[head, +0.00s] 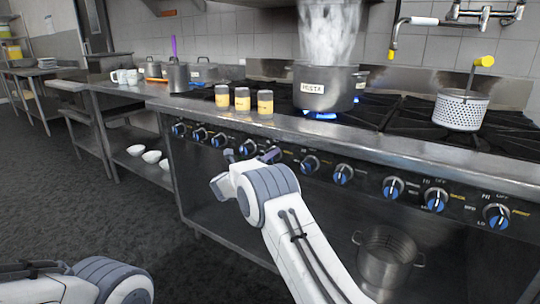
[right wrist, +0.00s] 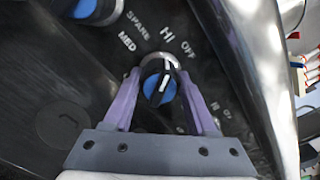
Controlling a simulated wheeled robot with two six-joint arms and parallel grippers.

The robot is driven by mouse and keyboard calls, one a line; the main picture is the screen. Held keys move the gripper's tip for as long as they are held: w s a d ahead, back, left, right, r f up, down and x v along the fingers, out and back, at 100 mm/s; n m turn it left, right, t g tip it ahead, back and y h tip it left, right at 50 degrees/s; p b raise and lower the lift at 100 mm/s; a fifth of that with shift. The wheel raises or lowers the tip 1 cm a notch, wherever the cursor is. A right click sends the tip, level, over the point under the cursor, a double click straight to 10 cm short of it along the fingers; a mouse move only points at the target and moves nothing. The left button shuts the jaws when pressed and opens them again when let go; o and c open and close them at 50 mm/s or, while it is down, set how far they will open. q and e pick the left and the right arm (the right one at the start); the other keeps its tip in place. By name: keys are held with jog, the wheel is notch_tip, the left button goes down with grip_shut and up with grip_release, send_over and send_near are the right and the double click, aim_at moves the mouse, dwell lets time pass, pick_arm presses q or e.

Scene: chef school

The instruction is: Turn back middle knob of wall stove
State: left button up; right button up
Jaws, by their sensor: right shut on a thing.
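The wall stove (head: 330,130) has a row of blue-and-silver knobs along its front panel. My right gripper (head: 250,157) reaches up to this panel and is shut on one blue knob (head: 247,147), left of the panel's middle. In the right wrist view, the purple fingers of my right gripper (right wrist: 160,92) stand on both sides of the knob (right wrist: 158,88). A white mark shows on its face, and HI, OFF, MED and SPARE are printed around it. My left gripper is out of view.
A steaming pot labelled PASTA (head: 322,90) stands over a blue flame (head: 321,115). Several yellow-labelled jars (head: 242,99) stand near the stove's front edge. A white strainer basket (head: 461,109) sits at the right. A metal pot (head: 386,258) is below the panel.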

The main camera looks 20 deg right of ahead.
jog(key=n+p, duration=0.1)
jog(key=n, duration=0.2)
jog(key=n+p, duration=0.2)
jog(key=n, duration=0.1)
jog(key=shift+w+a+r+n, duration=0.1)
jog(key=shift+a+n, duration=0.05)
jog(key=shift+n, duration=0.15)
jog(key=n+p, duration=0.3)
jog(key=n, duration=0.3)
jog(key=shift+p, duration=0.3)
jog(key=n+p, duration=0.2)
jog(key=n, duration=0.4)
jog(key=shift+n+p, duration=0.35)
jog(key=shift+n, duration=0.05)
jog(key=n, duration=0.2)
jog(key=n+p, duration=0.1)
jog(key=n, duration=0.2)
jog(key=shift+f+n+p, duration=0.25)
jog(key=shift+n+p, duration=0.1)
jog(key=shift+n, duration=0.35)
jog(key=o, duration=1.4)
jog(key=shift+a, duration=0.1)
jog(key=shift+c, duration=0.2)
jog(key=shift+d, duration=0.2)
